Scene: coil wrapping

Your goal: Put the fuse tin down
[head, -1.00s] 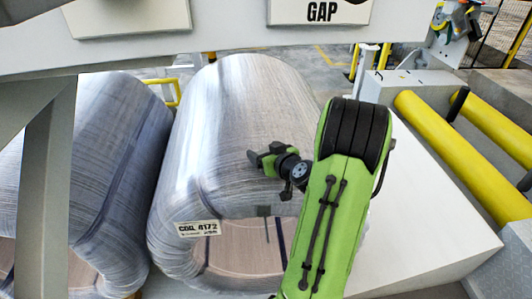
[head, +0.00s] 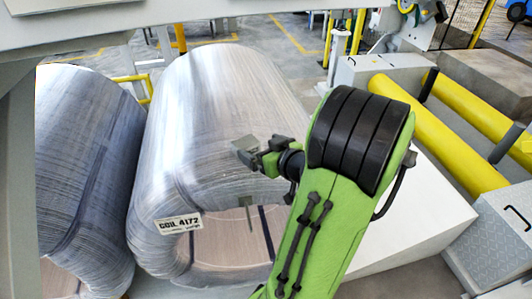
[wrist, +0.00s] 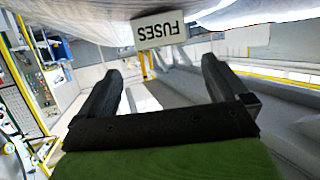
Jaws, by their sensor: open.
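My gripper (head: 258,152) is in front of the upper face of the middle coil, at the end of my green arm. In the wrist view its two dark fingers (wrist: 163,88) stand wide apart with nothing between them. A pale block lettered FUSES (wrist: 160,30) shows upside down in the wrist view, beyond the fingertips and close under the coil surface. I cannot tell if it is the fuse tin or a sign. In the head view I cannot make out a tin apart from the gripper.
The wrapped coil (head: 207,105) labelled COIL 4172 fills the middle, with a second coil (head: 85,150) at its left. A white block (head: 420,215) and yellow rollers (head: 440,135) lie to the right. A beam (head: 210,22) crosses the top. Open floor shows behind.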

